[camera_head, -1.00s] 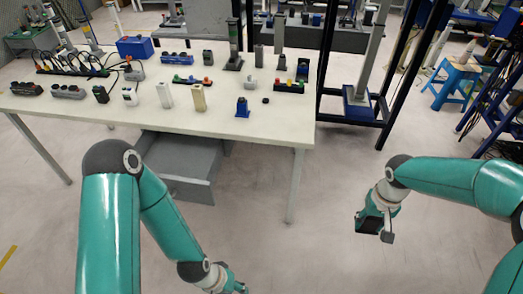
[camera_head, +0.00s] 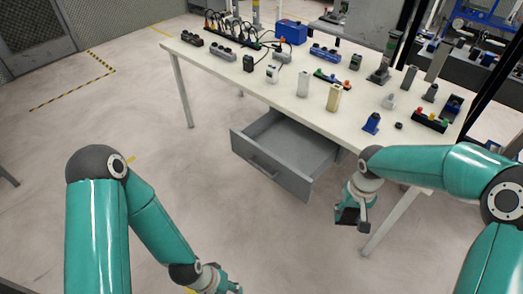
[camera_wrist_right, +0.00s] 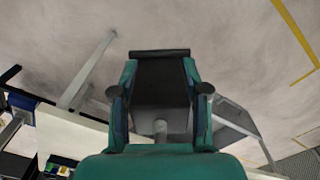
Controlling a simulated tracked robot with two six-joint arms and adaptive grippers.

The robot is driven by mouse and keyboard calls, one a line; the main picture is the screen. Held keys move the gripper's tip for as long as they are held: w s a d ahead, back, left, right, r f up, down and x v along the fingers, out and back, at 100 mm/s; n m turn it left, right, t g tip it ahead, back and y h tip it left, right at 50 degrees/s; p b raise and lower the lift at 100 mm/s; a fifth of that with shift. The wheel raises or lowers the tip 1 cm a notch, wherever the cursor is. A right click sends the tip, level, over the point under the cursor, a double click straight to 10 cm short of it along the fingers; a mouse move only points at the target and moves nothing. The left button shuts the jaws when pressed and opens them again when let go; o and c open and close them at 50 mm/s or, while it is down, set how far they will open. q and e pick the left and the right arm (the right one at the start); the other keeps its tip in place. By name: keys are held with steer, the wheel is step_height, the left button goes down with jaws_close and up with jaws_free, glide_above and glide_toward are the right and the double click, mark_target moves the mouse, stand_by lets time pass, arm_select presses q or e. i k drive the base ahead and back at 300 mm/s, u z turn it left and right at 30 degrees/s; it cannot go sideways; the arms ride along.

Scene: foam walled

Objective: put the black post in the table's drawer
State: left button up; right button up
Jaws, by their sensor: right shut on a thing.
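My right gripper (camera_head: 352,216) is shut on the black post (camera_wrist_right: 160,78), which shows as a dark block between its two fingers in the right wrist view. In the head view, the gripper hangs to the right of the drawer, in front of the table, apart from both. The table's grey drawer (camera_head: 262,163) is pulled out below the tabletop, and its visible inside looks empty. Part of the drawer also shows at the right in the right wrist view (camera_wrist_right: 236,118). My left gripper (camera_head: 222,284) is at the bottom edge, partly cut off; its jaws cannot be made out.
The white table (camera_head: 290,105) carries several small devices, including a beige block (camera_head: 334,97), a blue piece (camera_head: 371,123) and a power strip (camera_head: 222,54). A table leg (camera_head: 392,222) stands close to my right gripper. The floor left of the drawer is clear.

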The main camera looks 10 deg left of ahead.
mark_target(290, 150)
steer(key=u, duration=0.5)
steer(key=i, duration=1.7)
